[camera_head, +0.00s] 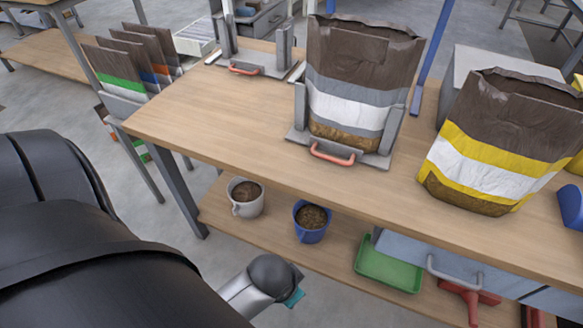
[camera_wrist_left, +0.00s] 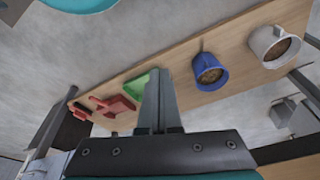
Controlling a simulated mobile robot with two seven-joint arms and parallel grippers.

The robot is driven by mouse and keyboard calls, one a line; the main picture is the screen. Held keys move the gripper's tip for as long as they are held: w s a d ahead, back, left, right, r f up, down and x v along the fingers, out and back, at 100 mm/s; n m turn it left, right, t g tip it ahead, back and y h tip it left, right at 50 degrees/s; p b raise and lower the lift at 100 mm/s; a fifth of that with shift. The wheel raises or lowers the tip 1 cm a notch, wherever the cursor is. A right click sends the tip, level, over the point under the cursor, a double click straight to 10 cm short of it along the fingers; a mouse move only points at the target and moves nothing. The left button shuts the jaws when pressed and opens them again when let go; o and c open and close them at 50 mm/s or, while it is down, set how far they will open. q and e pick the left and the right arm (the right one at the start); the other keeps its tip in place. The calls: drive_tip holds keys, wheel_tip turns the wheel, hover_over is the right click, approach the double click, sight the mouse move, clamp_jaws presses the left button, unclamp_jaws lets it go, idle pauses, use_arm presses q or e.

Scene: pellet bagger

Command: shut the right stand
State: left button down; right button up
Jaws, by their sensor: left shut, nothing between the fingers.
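The right stand (camera_head: 376,160) is on the bench top, a grey base with an upright plate on each side and a red handle (camera_head: 333,155) at its front. A brown bag with grey and white bands (camera_head: 352,85) stands upright between the plates. I cannot tell whether the plates press on the bag. My left gripper shows in the left wrist view (camera_wrist_left: 157,78), its fingers together with nothing between them, over the lower shelf area. In the head view only part of that arm shows, low and in front of the bench, well away from the handle. My right gripper is not in view.
The left stand (camera_head: 262,71) is at the bench's far edge. A yellow-banded bag (camera_head: 485,150) stands at right. The lower shelf holds a white pot (camera_head: 247,198), a blue pot (camera_head: 311,222) and a green tray (camera_head: 388,268). The bench top's left front is clear.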

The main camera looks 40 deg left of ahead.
sight(297, 115)
use_arm(q)
wheel_tip(297, 115, up, 8)
drive_tip(key=b, duration=0.4)
drive_tip(key=w+a+r+m+t+y, duration=0.1)
drive_tip(key=w+a+t+y, duration=0.25)
drive_tip(key=a, duration=0.45)
drive_tip(key=w+a+r+t+y, duration=0.1)
drive_tip(key=w+a+t+y, duration=0.2)
drive_tip(key=a, duration=0.5)
drive_tip(key=w+a+r+m+t, duration=0.1)
drive_tip(key=w+r+m+t, duration=0.1)
drive_tip(key=w+m, duration=0.1)
drive_tip(key=w+a+r+m+t+h, duration=0.1)
drive_tip(key=w+r+m+t, duration=0.1)
drive_tip(key=m, duration=0.3)
drive_tip(key=w+r+m+t+h, duration=0.1)
drive_tip(key=w+r+m+t, duration=0.2)
drive_tip(key=m+t, duration=0.1)
drive_tip(key=shift+w+a, duration=0.3)
drive_tip(key=shift+a, duration=0.1)
drive_tip(key=shift+w, duration=0.15)
drive_tip(key=x, duration=1.2)
drive_tip(key=shift+w+b, duration=0.25)
drive_tip(key=shift+b, duration=0.05)
drive_tip(key=shift+w+a, duration=0.1)
drive_tip(key=shift+w, duration=0.45)
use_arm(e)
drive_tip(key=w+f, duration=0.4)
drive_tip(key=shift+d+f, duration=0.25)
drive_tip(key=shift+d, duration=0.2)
